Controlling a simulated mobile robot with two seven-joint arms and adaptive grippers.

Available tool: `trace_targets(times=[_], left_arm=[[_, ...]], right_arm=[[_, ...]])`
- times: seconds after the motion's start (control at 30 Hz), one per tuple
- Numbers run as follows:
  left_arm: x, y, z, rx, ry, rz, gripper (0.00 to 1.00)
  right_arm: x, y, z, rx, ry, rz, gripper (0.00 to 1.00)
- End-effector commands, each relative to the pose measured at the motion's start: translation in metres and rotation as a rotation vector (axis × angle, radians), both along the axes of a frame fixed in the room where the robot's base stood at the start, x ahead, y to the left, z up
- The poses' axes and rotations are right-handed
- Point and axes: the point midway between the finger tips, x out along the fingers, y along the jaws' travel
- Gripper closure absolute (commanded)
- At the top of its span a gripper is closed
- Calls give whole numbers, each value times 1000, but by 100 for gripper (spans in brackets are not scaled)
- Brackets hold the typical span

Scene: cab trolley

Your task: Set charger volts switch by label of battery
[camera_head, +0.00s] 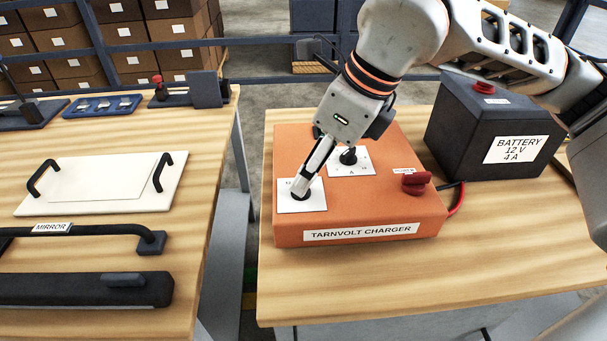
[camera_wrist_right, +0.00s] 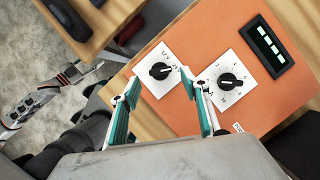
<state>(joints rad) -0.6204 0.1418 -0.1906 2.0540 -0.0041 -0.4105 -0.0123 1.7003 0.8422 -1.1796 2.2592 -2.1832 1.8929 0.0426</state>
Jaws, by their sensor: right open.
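The orange charger (camera_head: 360,215), labelled TARNVOLT CHARGER, sits on the right bench. The battery (camera_head: 470,125) is labelled 12 V, 4 A. My right gripper (camera_head: 303,188) points down at the volts knob. In the wrist view its open fingers (camera_wrist_right: 159,79) straddle the knob's position; contact is unclear.
A red switch (camera_head: 416,182) stands on the charger's right side, with a red cable near it. A dark display (camera_wrist_right: 266,46) is on its far side. The left bench (camera_head: 130,140) holds a mirror and a white handled panel. Bare wood lies before the charger.

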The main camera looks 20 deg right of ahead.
Motion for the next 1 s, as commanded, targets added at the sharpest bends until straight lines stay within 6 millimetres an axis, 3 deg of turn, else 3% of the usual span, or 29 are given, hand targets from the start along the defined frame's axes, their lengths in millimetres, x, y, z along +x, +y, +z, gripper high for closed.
trace_targets(times=[0.03, 0.2, 0.57, 0.6, 0.73, 1.0], left_arm=[[-1, 0, -3, 2, 4, -1, 60], [2, 0, 1, 1, -7, -1, 60], [6, 1, 4, 3, -16, -1, 60], [6, 1, 4, 3, -15, 0, 60], [6, 1, 3, 3, -14, 0, 60], [6, 1, 3, 4, -13, 0, 60]], right_arm=[[2, 3, -10, 0, 5, 2, 54], [7, 8, -26, 0, 2, 2, 54], [9, 9, -32, 0, -1, 1, 54], [9, 9, -32, 0, -1, 1, 57], [9, 9, -31, 0, -1, 1, 91], [9, 9, -31, 0, -1, 9, 92]])
